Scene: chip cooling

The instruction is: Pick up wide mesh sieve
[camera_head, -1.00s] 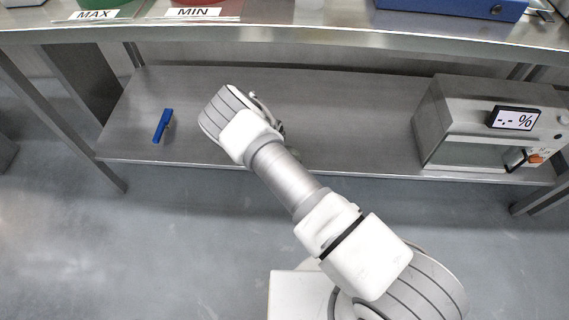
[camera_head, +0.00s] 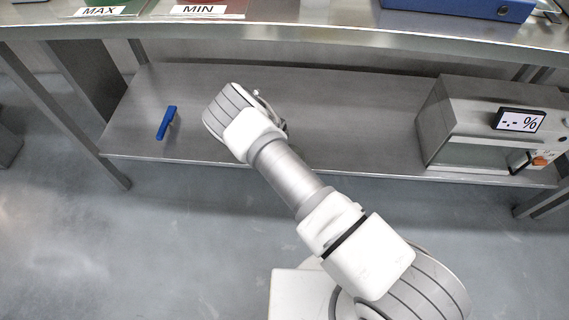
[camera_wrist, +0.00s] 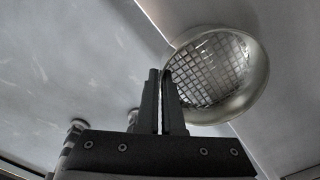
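The wide mesh sieve (camera_wrist: 232,105) shows in the wrist view as a round metal bowl with a square grid of mesh, upper right of the fingers. My gripper (camera_wrist: 161,73) has its dark fingers close together with a narrow gap. The sieve's left edge meets the right fingertip, and the fingers appear shut on its edge or handle; the grip point itself is hidden. In the head view my own arm hides the gripper, and the sieve cannot be made out.
A blue-handled tool (camera_head: 167,122) lies on the lower steel shelf (camera_head: 330,110), left of my arm. A metal box with a percent display (camera_head: 520,120) stands at the shelf's right. Shelf between arm and box looks clear.

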